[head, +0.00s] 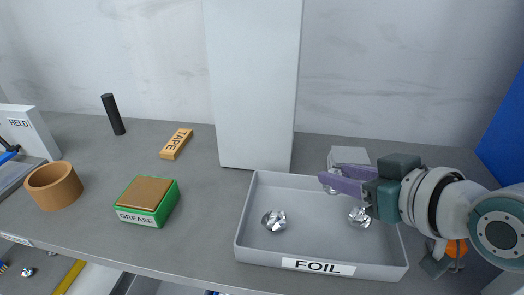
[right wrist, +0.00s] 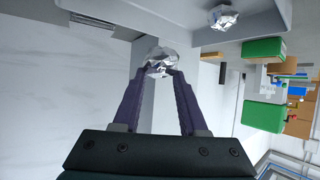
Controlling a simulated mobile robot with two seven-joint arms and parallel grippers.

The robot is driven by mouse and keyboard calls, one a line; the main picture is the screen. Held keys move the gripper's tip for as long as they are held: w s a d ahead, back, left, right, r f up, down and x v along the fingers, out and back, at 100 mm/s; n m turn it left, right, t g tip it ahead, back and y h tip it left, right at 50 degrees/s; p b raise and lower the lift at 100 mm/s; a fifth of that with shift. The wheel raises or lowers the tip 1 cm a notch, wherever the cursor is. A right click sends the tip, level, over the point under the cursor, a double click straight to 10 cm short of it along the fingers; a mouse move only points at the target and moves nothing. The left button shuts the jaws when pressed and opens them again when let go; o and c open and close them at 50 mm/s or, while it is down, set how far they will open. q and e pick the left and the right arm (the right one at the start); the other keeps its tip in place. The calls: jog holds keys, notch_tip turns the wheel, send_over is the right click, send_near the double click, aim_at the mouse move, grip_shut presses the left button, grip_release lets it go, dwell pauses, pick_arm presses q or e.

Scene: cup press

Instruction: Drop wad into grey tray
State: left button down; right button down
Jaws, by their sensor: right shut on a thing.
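The grey tray (head: 252,215), labelled FOIL, stands on the right part of the shelf. Two crumpled silver foil wads lie in it, one at left (head: 274,220) and one at right (head: 358,217). My right gripper (head: 328,184) reaches in from the right over the tray's back part. In the right wrist view its purple fingers are shut on a silver foil wad (right wrist: 160,62) at their tips. In the head view the fingers mostly hide this held wad. My left gripper is not in view.
A tall white column (head: 253,85) rises behind the tray's left back corner. A small white block (head: 348,155) stands behind the tray. A green GREASE box (head: 148,200), a TAPE block (head: 176,143), a black cylinder (head: 113,114) and a brown ring (head: 54,186) stand farther left.

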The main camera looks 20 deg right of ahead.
jog(key=shift+c, duration=1.8)
grip_release()
jog(key=p+v, duration=0.2)
jog(key=v, duration=0.8)
jog(key=s+a+r+n+g+p, duration=0.2)
jog(key=s+a+r+g+p, duration=0.55)
jog(key=s+r+p, duration=0.35)
notch_tip(320, 180, up, 35)
jog(key=g+p, duration=0.1)
jog(key=p, duration=3.7)
jog(key=shift+w+d, duration=0.15)
jog(key=shift+d, duration=0.3)
